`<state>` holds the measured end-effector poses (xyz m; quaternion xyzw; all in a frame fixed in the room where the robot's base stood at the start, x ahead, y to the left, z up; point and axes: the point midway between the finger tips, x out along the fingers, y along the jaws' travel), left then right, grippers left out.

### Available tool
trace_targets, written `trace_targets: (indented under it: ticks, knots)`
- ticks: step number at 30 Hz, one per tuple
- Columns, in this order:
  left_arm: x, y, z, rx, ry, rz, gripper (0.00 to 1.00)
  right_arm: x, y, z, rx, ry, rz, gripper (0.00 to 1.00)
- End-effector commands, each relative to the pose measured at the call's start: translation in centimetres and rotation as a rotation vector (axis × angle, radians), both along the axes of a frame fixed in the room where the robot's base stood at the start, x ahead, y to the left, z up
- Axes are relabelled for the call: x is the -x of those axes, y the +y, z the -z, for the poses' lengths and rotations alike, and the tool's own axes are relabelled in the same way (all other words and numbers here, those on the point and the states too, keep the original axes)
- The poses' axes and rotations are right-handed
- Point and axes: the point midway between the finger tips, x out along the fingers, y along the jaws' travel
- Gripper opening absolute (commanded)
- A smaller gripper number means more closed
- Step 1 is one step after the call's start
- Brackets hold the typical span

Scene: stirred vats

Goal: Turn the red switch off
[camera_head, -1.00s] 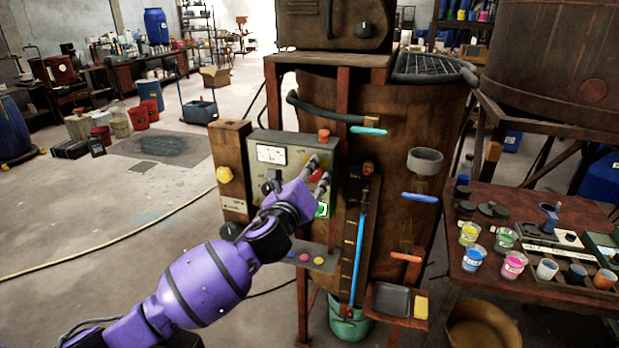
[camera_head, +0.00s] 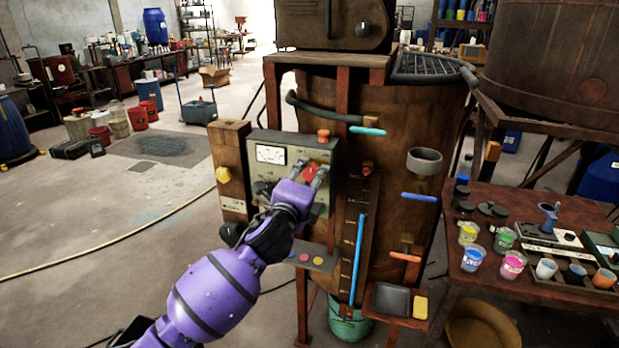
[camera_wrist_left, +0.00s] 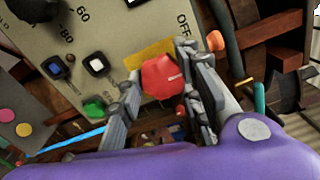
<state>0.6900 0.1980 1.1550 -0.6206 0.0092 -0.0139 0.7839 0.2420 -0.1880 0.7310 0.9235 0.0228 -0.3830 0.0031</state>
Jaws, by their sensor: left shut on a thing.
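The red switch (camera_head: 311,173) is a red knob on the front of a grey control panel (camera_head: 262,139) fixed to the brown vat. In the left wrist view the red switch (camera_wrist_left: 164,82) shows as a faceted knob over a yellow plate, with "OFF" lettering beside it. My left gripper (camera_head: 309,174) is at the panel with its fingers on either side of the knob. In the left wrist view the left gripper (camera_wrist_left: 160,92) is shut on the red switch. My purple wrist hides the lower part of the panel. My right gripper is not in view.
The panel also has a dial gauge (camera_head: 271,154), an orange-red button (camera_head: 323,135) on top and a green button (camera_wrist_left: 94,107). A yellow knob (camera_head: 223,174) is on the box at its left. A table with paint cups (camera_head: 470,234) stands at right.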

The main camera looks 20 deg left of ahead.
Motion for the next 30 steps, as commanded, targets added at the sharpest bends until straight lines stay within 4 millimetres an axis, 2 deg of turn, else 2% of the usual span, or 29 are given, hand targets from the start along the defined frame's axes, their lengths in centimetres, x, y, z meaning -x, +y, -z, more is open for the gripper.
trace_targets:
  ticks: [1, 18, 30]
  knots:
    - [0.07, -0.07, 0.80, 0.049, 0.015, -0.001, 0.07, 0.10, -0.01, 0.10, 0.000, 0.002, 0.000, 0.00]
    - [0.08, -0.44, 0.83, 0.577, 0.034, -0.001, 0.07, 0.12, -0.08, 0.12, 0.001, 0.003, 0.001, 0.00]
    - [0.09, -0.63, 0.85, 0.815, 0.044, -0.001, 0.07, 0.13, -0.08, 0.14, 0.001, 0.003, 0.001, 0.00]
